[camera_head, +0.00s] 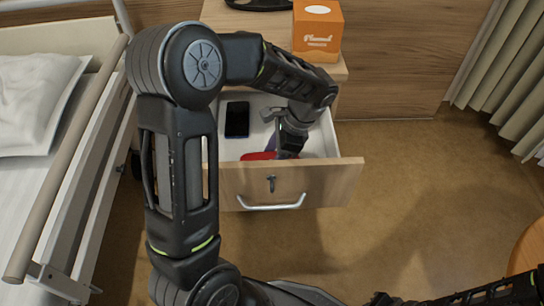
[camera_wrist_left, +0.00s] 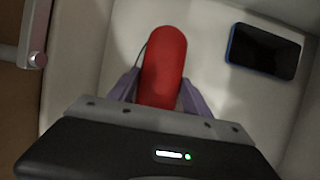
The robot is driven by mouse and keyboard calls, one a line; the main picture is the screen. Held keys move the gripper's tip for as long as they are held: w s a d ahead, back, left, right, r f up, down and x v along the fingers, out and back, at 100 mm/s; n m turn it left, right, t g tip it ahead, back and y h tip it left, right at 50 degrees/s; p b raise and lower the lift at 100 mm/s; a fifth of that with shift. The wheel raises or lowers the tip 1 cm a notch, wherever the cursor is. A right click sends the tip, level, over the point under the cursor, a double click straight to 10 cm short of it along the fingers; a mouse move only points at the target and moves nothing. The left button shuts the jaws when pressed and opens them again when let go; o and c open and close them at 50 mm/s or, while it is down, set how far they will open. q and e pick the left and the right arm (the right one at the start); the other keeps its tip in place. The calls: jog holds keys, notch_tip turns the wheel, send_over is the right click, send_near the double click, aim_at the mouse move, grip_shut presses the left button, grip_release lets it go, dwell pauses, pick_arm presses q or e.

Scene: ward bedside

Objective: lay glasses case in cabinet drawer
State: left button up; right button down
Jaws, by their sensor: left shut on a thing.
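The red glasses case (camera_wrist_left: 164,60) is between the fingers of my left gripper (camera_wrist_left: 160,92) in the left wrist view. The gripper is shut on it, inside the open cabinet drawer (camera_head: 328,141). In the head view only a strip of the red case (camera_head: 257,156) shows behind the drawer front, beside the left gripper (camera_head: 280,150). I cannot tell whether the case touches the drawer floor. My right gripper is not clearly in view; only part of my right arm shows at the lower right.
A dark phone (camera_head: 237,119) lies on the drawer floor, apart from the case; it also shows in the left wrist view (camera_wrist_left: 264,51). An orange box (camera_head: 318,30) stands on the cabinet top. A bed with a rail (camera_head: 75,150) is at the left.

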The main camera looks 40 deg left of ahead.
pick_arm(q)
jog(key=o, duration=1.4)
jog(key=shift+o, duration=0.2)
jog(key=p+v, duration=0.4)
jog(key=v, duration=0.8)
jog(key=shift+p, duration=0.4)
jog(key=shift+d+r, duration=0.1)
